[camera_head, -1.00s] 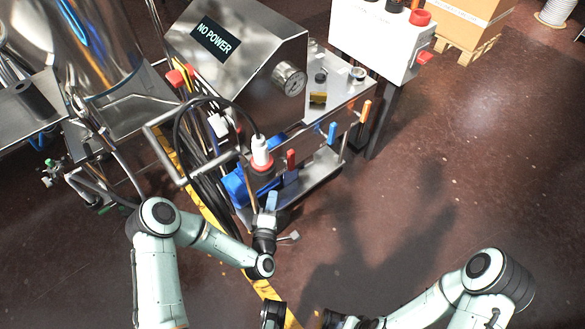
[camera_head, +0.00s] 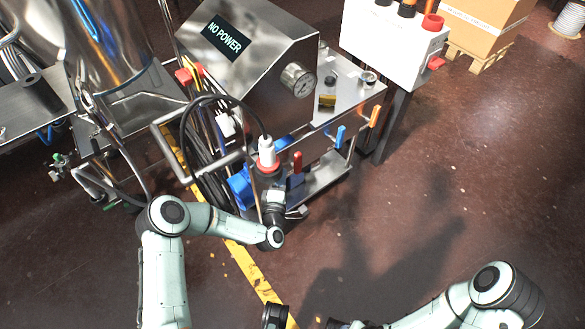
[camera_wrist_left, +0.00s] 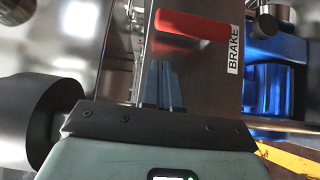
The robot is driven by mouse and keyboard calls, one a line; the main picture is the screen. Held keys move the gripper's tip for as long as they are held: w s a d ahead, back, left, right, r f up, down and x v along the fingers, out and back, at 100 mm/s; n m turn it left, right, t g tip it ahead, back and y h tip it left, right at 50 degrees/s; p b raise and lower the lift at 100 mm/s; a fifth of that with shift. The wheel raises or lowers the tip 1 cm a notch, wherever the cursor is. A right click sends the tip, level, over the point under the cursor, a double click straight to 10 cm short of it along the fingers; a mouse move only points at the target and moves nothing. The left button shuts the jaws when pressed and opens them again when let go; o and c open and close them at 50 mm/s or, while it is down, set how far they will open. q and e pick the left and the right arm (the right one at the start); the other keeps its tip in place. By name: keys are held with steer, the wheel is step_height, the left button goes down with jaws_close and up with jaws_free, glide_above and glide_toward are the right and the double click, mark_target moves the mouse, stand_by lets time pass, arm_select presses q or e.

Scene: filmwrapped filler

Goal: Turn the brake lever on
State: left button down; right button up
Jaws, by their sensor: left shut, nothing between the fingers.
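The brake lever is a red handle (camera_head: 297,162) on the front of the steel machine. In the left wrist view the red handle (camera_wrist_left: 190,25) lies nearly level and slightly tilted, just left of a white BRAKE label (camera_wrist_left: 235,49). My left gripper (camera_head: 278,193) is at the machine's front, below the handle. In the wrist view its fingers (camera_wrist_left: 165,88) are together and empty, pointing up toward the handle's underside; contact is not clear. The head view hides the fingertips.
Blue (camera_head: 341,136) and orange (camera_head: 374,116) levers stand to the right. A white plug with a black cable (camera_head: 267,152) is close above my left gripper. A tube frame (camera_head: 195,172) is on the left. The NO POWER display (camera_head: 226,38) is above. Open floor lies right.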

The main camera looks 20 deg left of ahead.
mark_target(294, 158)
arm_select(q)
steer(key=w, duration=0.1)
steer(key=w+d, duration=0.1)
steer(key=w, duration=0.1)
steer(key=w+d, duration=0.1)
steer(key=shift+w+d+b, duration=0.15)
steer(key=shift+w+b, duration=0.15)
steer(key=shift+b, duration=0.05)
arm_select(e)
steer(key=shift+w+d+f, duration=0.3)
steer(key=shift+w+f, duration=0.25)
steer(key=shift+w, duration=0.15)
steer(key=shift+s+r, duration=0.1)
steer(key=shift+r, duration=0.05)
